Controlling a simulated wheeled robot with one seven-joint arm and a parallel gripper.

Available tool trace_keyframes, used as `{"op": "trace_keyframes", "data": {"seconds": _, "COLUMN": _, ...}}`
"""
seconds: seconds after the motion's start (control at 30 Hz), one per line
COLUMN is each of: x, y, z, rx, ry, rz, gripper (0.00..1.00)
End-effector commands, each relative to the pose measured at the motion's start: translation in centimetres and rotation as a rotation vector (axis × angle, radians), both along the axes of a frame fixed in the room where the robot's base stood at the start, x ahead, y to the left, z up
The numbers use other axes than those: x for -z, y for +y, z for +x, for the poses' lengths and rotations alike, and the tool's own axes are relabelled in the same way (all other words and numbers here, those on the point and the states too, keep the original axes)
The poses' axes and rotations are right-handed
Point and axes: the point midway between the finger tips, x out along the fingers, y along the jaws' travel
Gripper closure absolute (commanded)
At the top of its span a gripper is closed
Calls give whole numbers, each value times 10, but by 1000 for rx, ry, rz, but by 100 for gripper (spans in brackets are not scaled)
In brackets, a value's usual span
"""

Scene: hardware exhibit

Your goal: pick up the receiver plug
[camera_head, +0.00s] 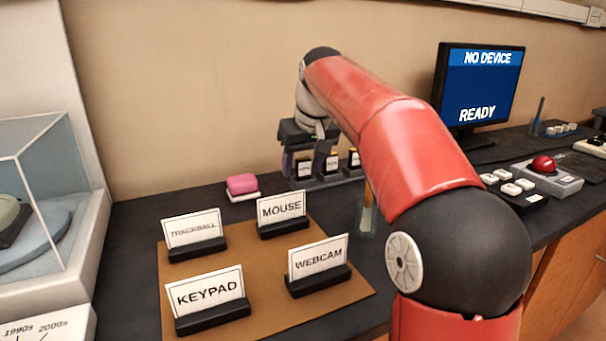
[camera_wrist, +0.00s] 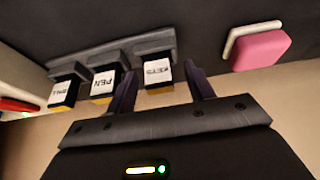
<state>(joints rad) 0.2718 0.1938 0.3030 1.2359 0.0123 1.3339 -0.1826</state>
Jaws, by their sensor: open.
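Three small receiver plugs, black with white labels and yellowish ends, stand in a row of grey holders. In the wrist view the nearest plug (camera_wrist: 158,74) has a label that seems to read KEYS, the middle plug (camera_wrist: 103,84) seems to read PEN, and the end plug's label (camera_wrist: 63,91) is hard to read. My gripper (camera_wrist: 160,70) is open, with the nearest plug showing between its two fingers. I cannot tell if a finger touches it. In the head view my gripper (camera_head: 304,160) points down around the left plug (camera_head: 304,168).
A pink block (camera_head: 242,184) on a white base lies left of the holders. A brown board (camera_head: 262,262) bears several name cards in front. A monitor (camera_head: 478,85) reads NO DEVICE, READY. A red button box (camera_head: 546,172) is at right; a glass case (camera_head: 45,200) is at left.

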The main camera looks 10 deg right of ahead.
Motion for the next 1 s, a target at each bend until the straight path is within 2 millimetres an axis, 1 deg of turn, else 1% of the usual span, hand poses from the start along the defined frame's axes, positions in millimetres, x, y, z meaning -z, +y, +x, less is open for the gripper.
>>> {"op": "trace_keyframes", "data": {"seconds": 0.13, "x": 0, "y": 0, "z": 0, "rx": 0, "ry": 0, "rz": 0, "gripper": 47}}
{"op": "trace_keyframes", "data": {"seconds": 0.17, "x": 0, "y": 0, "z": 0, "rx": 0, "ry": 0, "rz": 0, "gripper": 50}}
{"op": "trace_keyframes", "data": {"seconds": 0.5, "x": -1, "y": 0, "z": 0, "rx": 0, "ry": 0, "rz": 0, "gripper": 94}}
{"op": "trace_keyframes", "data": {"seconds": 0.77, "x": -2, "y": 0, "z": 0, "rx": 0, "ry": -1, "rz": 0, "gripper": 95}}
{"op": "trace_keyframes", "data": {"seconds": 0.87, "x": -8, "y": 0, "z": 0, "rx": 0, "ry": -2, "rz": -1, "gripper": 95}}
{"op": "trace_keyframes", "data": {"seconds": 1.0, "x": -25, "y": 0, "z": 1, "rx": 0, "ry": -3, "rz": 0, "gripper": 95}}
